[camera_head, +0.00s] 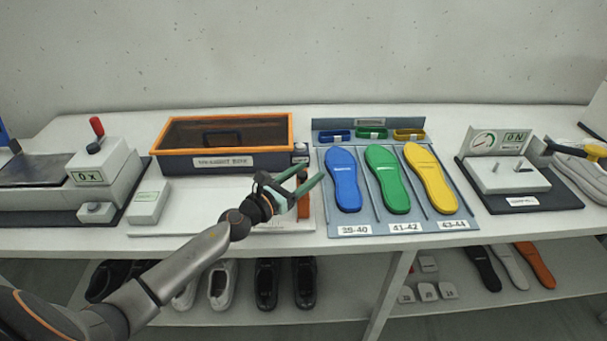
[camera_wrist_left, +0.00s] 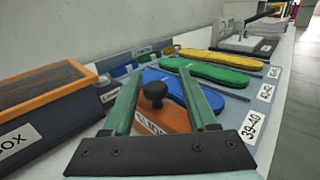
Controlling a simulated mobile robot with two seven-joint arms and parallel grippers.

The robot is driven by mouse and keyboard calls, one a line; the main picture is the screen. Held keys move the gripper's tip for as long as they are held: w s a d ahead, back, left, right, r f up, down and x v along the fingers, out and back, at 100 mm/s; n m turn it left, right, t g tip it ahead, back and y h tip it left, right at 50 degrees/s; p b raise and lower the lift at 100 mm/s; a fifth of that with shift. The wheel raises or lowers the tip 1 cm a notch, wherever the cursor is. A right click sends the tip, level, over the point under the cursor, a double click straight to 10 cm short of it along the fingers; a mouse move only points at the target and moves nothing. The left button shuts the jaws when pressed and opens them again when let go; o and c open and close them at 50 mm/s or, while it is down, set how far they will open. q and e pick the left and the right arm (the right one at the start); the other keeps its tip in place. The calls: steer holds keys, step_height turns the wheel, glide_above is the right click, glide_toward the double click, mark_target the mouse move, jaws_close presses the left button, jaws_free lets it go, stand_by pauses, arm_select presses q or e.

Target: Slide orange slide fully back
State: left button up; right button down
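The orange slide (camera_wrist_left: 172,118) lies below and between my left gripper's fingers in the left wrist view, with a dark round knob (camera_wrist_left: 155,92) standing on it and a partly hidden white label. In the head view, part of the orange slide (camera_head: 304,206) shows just right of the gripper, between the box and the insole board. My left gripper (camera_head: 311,180) has its green fingers spread. In the left wrist view, the gripper (camera_wrist_left: 160,78) has the knob between its fingers, with visible gaps on both sides. My right gripper is not in view.
An orange-rimmed dark box (camera_head: 225,160) with a lid stands behind left. The blue-grey board (camera_head: 372,218) with blue, green and yellow insoles lies close on the right. A small white block (camera_head: 148,202) and a scale-like device (camera_head: 92,165) stand farther left. Shoes sit on the lower shelf.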

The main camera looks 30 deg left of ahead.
arm_select(q)
steer(key=shift+a, duration=0.1)
steer(key=shift+s+a+f, duration=0.1)
steer(key=shift+s+a, duration=0.05)
steer(key=shift+s, duration=0.35)
steer(key=b+v, duration=0.2)
steer(key=v, duration=0.8)
steer(key=shift+f, duration=0.1)
steer(key=shift+s+b, duration=0.45)
steer(key=shift+s, duration=0.35)
